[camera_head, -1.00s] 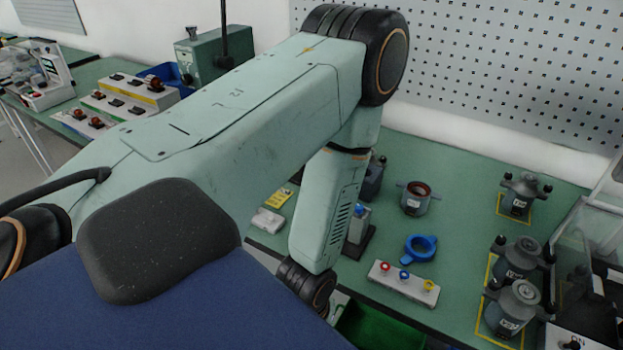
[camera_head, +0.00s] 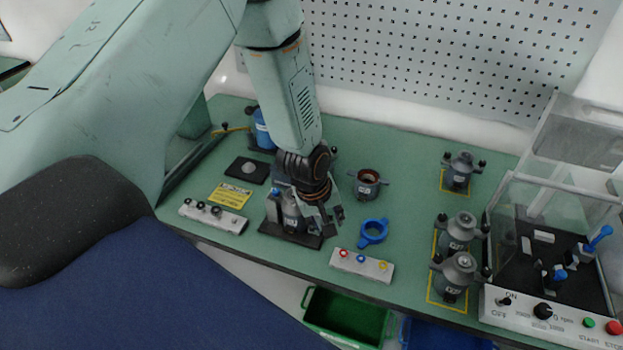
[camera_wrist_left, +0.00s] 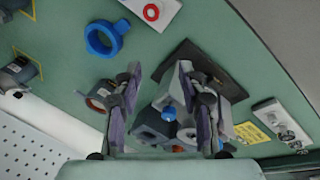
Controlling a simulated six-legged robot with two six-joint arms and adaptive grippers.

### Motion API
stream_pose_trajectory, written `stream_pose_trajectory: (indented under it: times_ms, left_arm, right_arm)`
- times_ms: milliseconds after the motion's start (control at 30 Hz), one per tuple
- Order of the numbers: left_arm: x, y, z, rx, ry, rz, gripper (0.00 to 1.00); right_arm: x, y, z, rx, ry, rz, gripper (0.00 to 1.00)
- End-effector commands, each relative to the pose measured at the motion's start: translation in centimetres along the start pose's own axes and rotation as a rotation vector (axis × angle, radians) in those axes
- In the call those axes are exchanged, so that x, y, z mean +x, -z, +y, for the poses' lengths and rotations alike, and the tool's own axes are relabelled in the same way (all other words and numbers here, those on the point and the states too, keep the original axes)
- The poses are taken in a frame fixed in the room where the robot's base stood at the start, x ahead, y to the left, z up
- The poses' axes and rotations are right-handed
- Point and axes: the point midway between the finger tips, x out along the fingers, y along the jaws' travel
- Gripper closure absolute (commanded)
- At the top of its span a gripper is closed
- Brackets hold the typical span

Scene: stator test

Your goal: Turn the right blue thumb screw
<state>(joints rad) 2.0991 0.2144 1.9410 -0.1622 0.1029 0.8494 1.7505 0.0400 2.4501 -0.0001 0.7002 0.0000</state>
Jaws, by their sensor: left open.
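A grey fixture (camera_head: 291,216) stands on a black base plate (camera_head: 278,232) near the table's front edge. One blue thumb screw (camera_head: 276,194) shows at its upper left in the head view. The wrist view shows one blue knob (camera_wrist_left: 168,113) on the fixture, between my finger lines; I cannot tell whether it is the right screw. My left gripper (camera_head: 326,215) hangs beside and over the fixture's right side. In the wrist view the left gripper (camera_wrist_left: 160,72) is open, with nothing visibly held. My arm hides part of the fixture. My right gripper is not in view.
A blue ring (camera_head: 373,232) and a panel with coloured knobs (camera_head: 361,266) lie right of the fixture. A grey ring housing (camera_head: 367,184) stands behind. Several grey stators (camera_head: 456,232) and a clear-covered tester (camera_head: 540,308) are further right. A green bin (camera_head: 346,318) is below the edge.

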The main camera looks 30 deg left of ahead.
Motion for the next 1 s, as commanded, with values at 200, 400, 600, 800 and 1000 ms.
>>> stream_pose_trajectory:
  times_ms: [200,400,600,800,1000]
  left_arm:
    - [-6.0,6.8,3.9,-0.415,0.056,0.0,0.59]
    - [-7.5,8.4,2.9,-0.761,0.193,0.008,0.59]
    - [-8.0,7.6,1.5,-0.953,0.286,0.019,0.59]
    - [-6.8,7.3,1.0,-0.986,0.294,0.023,0.59]
    - [-3.8,7.0,0.2,-0.984,0.293,0.023,0.59]
  right_arm:
    - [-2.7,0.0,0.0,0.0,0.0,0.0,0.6]
    - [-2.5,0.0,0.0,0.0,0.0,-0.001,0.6]
    - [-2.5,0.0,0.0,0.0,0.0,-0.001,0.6]
    - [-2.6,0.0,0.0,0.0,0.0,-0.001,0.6]
    - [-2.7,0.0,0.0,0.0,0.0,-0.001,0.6]
